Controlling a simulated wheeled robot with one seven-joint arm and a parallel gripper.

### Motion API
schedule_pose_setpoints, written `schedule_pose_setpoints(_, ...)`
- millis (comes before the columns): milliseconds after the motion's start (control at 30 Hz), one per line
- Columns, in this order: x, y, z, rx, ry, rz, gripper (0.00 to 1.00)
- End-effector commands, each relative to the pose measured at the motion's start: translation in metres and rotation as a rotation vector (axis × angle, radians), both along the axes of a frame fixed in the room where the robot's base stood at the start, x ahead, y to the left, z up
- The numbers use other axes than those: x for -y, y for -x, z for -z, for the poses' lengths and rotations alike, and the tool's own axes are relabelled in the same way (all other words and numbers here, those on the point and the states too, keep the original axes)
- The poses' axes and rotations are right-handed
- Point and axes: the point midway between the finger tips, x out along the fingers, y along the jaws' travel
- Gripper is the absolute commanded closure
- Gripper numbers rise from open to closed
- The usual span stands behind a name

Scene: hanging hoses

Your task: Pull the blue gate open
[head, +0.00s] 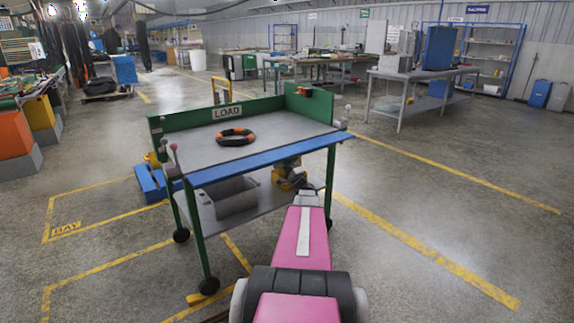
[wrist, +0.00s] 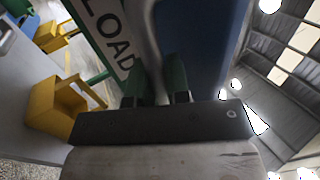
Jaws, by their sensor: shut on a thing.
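The blue gate (head: 265,158) is a long flat blue bar along the near edge of a green-framed cart. In the head view it lies level across the whole front. In the wrist view a broad blue surface (wrist: 203,45) fills the upper middle, close to the camera. My gripper (wrist: 157,78) has two dark green-tipped fingers, closed on the edge of the blue gate. In the head view my pink arm reaches toward the cart's right front, and the fingertips are not clearly visible there.
The cart's grey top (head: 190,150) holds an orange-and-black hose coil (head: 235,137). A green back panel bears a LOAD sign (head: 228,112). A grey bin (head: 232,197) sits on the lower shelf. Open floor with yellow lines (head: 420,245) lies to the right.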

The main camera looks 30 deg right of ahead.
Motion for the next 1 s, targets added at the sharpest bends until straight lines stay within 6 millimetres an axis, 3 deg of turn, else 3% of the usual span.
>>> schedule_pose_setpoints(267,0.0,0.0,-0.001,0.005,-0.005,-0.002,1.0)
schedule_pose_setpoints(300,0.0,0.0,-0.001,0.005,-0.005,-0.002,0.8)
schedule_pose_setpoints(367,0.0,0.0,-0.001,0.005,-0.004,-0.002,0.61)
schedule_pose_setpoints(400,0.0,0.0,-0.001,0.004,-0.004,-0.002,0.59)
schedule_pose_setpoints(733,0.0,0.007,0.002,0.004,-0.003,0.0,0.59)
schedule_pose_setpoints(1000,0.003,0.048,0.024,0.001,-0.003,0.002,0.59)
